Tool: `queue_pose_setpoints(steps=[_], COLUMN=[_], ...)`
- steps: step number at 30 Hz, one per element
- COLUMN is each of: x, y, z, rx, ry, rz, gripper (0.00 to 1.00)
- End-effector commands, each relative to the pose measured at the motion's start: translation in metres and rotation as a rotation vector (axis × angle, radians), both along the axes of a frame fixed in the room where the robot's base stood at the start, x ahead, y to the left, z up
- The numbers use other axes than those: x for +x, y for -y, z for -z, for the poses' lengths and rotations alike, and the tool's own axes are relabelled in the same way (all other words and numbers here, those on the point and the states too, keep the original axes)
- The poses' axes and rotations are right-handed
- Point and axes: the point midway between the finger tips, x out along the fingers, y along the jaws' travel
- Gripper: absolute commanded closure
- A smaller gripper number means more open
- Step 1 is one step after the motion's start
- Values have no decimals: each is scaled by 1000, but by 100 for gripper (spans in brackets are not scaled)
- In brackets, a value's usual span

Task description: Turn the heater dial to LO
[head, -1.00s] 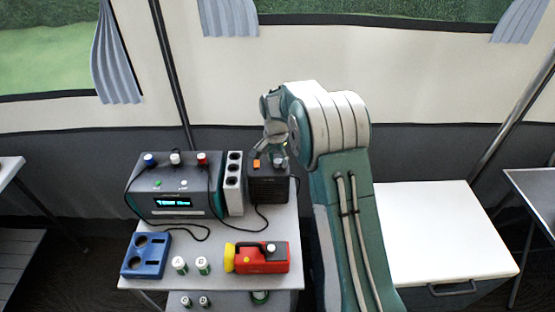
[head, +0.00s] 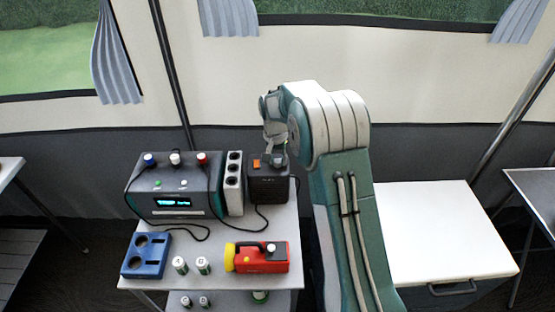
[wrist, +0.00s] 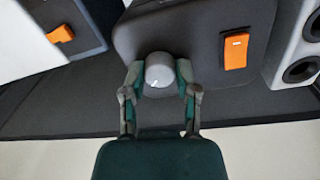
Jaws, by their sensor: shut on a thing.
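The heater (head: 268,184) is a dark box at the back right of the small table, and its top also shows in the wrist view (wrist: 195,30). Its round grey dial (wrist: 159,72) has a short white pointer mark. My gripper (wrist: 160,80) has one finger on each side of the dial and is shut on it. In the head view my gripper (head: 277,150) is partly hidden by my arm. An orange switch (wrist: 236,50) sits beside the dial and is clear of the fingers. I cannot read any LO marking.
A white socket strip (head: 234,183) stands left of the heater, beside a power station (head: 172,207) with coloured knobs. Cables cross the table.

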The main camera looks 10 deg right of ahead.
Motion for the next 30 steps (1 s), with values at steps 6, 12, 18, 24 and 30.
queue_pose_setpoints(steps=[6, 12, 18, 24, 30], x=[-2, -2, -2, -3, -3], y=[-1, -1, 0, 0, 0], z=[3, 3, 3, 3, 3], rx=[1, 2, 2, 3, 4], ry=[-5, -4, -5, -6, -6], rz=[-206, -394, -564, -698, -782], gripper=[100, 100, 100, 100, 100])
